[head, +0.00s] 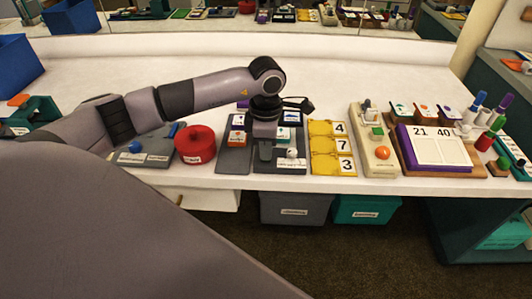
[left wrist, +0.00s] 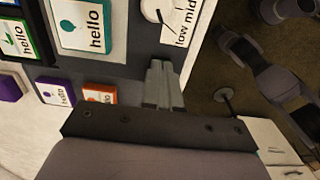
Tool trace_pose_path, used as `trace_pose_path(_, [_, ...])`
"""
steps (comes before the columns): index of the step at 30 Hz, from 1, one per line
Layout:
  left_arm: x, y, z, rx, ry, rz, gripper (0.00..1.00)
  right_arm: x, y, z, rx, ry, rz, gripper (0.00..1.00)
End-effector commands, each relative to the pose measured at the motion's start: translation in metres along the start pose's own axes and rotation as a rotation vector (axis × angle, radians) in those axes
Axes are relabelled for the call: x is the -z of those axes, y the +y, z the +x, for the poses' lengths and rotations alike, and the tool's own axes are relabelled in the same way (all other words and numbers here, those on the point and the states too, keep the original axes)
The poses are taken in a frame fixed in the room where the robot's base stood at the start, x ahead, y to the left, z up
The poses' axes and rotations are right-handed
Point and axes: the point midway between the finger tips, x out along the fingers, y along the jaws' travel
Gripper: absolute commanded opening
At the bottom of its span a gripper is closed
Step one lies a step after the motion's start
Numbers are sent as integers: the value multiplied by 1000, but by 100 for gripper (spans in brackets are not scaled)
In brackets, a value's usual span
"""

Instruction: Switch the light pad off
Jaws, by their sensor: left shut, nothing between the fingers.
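I cannot tell for sure which thing is the light pad. My left gripper (head: 265,157) points down over a dark board (head: 291,134) in the head view. Its fingers are shut and empty; they also show in the left wrist view (left wrist: 161,68). Just right of the fingers is a white knob (head: 292,153), with a label reading "low mid" (left wrist: 180,30) in the left wrist view. The same board carries cards reading "hello" (left wrist: 85,25). Whether the fingertips touch the board is unclear. The right gripper does not show.
Left stand a second dark board (head: 233,157), a red round box (head: 195,146) and a grey board with a blue ball (head: 135,146). Right are yellow number cards (head: 320,146), a beige box with an orange button (head: 382,153) and a scoreboard (head: 435,146). The table behind is clear.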

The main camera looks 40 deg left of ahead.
Motion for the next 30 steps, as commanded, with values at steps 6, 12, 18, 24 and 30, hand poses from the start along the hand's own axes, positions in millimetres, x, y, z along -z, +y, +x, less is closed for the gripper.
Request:
trace_pose_path(6, [0,0,-20,-1,0,1,0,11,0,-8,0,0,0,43])
trace_pose_path(12, [0,0,-35,-2,0,1,0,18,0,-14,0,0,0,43])
trace_pose_path(18, [0,0,-49,-3,-2,1,0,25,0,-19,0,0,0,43])
trace_pose_path(24, [0,0,-52,-3,-2,1,0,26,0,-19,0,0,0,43])
trace_pose_path(30, [0,1,-52,-3,-2,1,0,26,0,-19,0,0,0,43])
